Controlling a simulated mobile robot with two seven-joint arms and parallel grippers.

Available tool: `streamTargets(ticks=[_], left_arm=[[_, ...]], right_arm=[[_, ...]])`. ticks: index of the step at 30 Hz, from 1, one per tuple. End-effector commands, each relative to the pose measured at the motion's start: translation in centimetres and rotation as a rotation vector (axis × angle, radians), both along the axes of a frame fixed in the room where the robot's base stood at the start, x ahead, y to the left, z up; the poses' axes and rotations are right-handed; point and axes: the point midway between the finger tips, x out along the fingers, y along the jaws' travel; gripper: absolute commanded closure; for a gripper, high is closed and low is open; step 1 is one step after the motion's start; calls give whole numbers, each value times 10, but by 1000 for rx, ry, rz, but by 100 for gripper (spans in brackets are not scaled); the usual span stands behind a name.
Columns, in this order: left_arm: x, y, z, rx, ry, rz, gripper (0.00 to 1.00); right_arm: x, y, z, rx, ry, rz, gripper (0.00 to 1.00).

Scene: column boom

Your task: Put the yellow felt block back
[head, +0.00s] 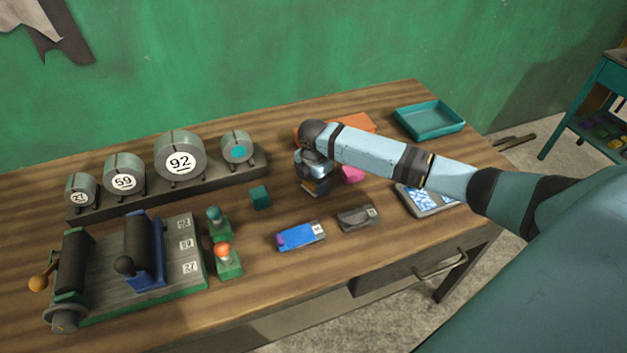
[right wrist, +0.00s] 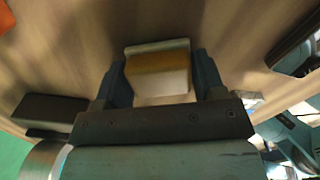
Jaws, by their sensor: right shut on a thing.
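My right gripper (head: 314,188) is over the middle of the wooden table, pointing down, and is shut on the yellow felt block. In the right wrist view the yellow block (right wrist: 158,68) sits between the two fingers of the right gripper (right wrist: 161,76), with a yellow-brown face and a paler face showing. In the head view only a small part of the block (head: 309,187) shows under the gripper. I cannot tell whether the block touches the table. My left gripper is not in view.
A teal cube (head: 260,197) stands left of the gripper, a pink piece (head: 352,175) right. A blue pack (head: 301,236) and dark pack (head: 358,217) lie in front. An orange item (head: 357,123) and teal tray (head: 430,121) are behind. Numbered drums (head: 180,158) stand left.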

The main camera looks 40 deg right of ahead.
Motion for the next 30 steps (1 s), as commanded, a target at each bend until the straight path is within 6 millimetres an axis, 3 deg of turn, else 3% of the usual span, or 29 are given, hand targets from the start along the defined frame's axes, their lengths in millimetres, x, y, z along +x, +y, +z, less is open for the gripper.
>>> streamTargets(ticks=[5, 6, 9, 20, 30], left_arm=[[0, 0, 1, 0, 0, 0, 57], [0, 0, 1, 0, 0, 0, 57], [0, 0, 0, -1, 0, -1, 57], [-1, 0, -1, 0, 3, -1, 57], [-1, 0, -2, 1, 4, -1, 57]], right_arm=[[0, 0, -3, 0, 0, 0, 59], [0, 0, -3, 0, -1, 0, 30], [0, 0, -3, 0, 0, 0, 11], [0, 0, 5, 0, -1, -1, 11], [1, 0, 71, 0, -4, 0, 11]])
